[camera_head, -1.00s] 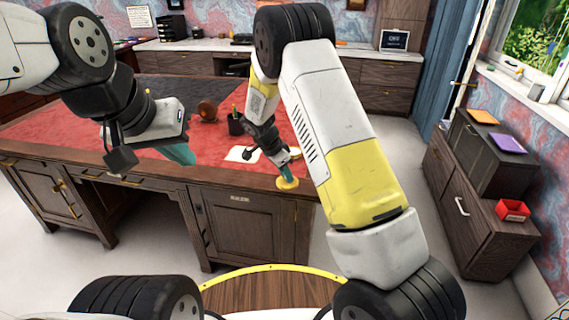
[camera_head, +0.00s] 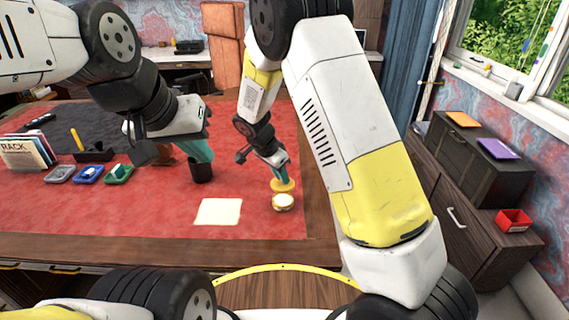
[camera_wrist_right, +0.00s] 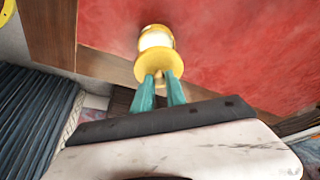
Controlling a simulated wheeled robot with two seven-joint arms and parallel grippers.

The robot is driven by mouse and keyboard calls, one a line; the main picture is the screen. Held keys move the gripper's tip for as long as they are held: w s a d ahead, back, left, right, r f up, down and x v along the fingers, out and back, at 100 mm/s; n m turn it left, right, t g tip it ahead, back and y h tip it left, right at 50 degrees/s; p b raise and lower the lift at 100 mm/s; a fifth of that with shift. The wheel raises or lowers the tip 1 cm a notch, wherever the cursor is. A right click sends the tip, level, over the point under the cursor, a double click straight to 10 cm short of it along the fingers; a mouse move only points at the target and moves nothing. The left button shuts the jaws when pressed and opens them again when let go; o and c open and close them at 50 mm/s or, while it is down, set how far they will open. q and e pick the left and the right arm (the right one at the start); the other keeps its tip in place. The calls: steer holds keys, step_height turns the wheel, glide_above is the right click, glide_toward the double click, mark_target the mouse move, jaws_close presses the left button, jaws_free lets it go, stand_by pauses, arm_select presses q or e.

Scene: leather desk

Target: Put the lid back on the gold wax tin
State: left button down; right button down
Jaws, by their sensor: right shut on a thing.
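My right gripper (camera_head: 281,176) is shut on the gold lid (camera_head: 283,186), a round disc. In the right wrist view, the lid (camera_wrist_right: 152,68) is between the teal fingertips (camera_wrist_right: 160,82). The gold tin (camera_head: 283,204), with pale wax in its open top, stands on the red leather near the desk's front right. In the head view the lid shows just behind and above the tin. In the right wrist view the tin (camera_wrist_right: 155,34) is partly hidden by the lid; I cannot tell whether they touch. My left gripper (camera_head: 199,153) is over the dark pen cup; its opening is unclear.
The dark cup (camera_head: 202,172) stands below my left gripper. A cream sheet (camera_head: 218,211) lies left of the tin. Small grey, blue and green trays (camera_head: 88,174) and a card rack (camera_head: 27,152) are further left. The desk's wooden edge (camera_head: 200,247) runs in front.

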mark_target(279, 185)
steer(key=shift+w+f, duration=0.15)
steer(key=shift+f, duration=3)
steer(key=shift+f, duration=0.15)
steer(key=c, duration=1.3)
jaws_free()
steer(key=o, duration=0.5)
steer(key=shift+r, duration=3.5)
